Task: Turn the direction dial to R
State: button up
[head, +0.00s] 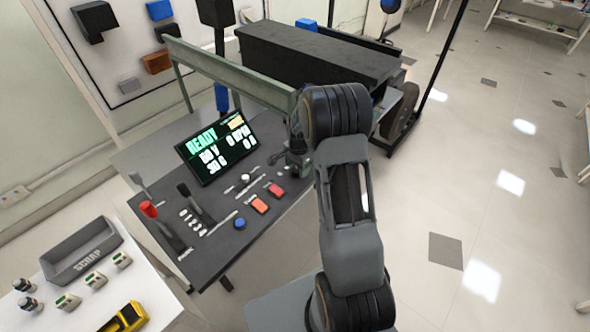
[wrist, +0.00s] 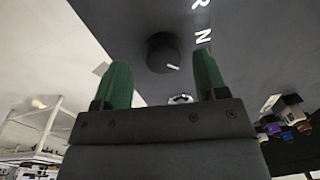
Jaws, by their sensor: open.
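The direction dial (wrist: 163,52) is a round black knob on the dark panel in the wrist view. A short white mark on it points to the lower right of that view, away from the letter R (wrist: 201,3) and the letter N (wrist: 202,36) at the upper right. My gripper (wrist: 161,60) is open, with one green finger on each side of the dial. I cannot tell whether either finger touches it. In the head view my gripper (head: 297,160) is at the panel's right part, and my arm hides much of that area.
The console panel (head: 205,250) carries a lit screen (head: 217,147) reading READY, a red-topped lever (head: 149,210), a black lever (head: 184,190), orange and red switches and a blue button (head: 239,223). A scrap tray (head: 82,250) stands on the white table at left. Floor at right is clear.

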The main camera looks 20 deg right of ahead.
jog(key=shift+w+f, duration=0.1)
jog(key=shift+f, duration=0.95)
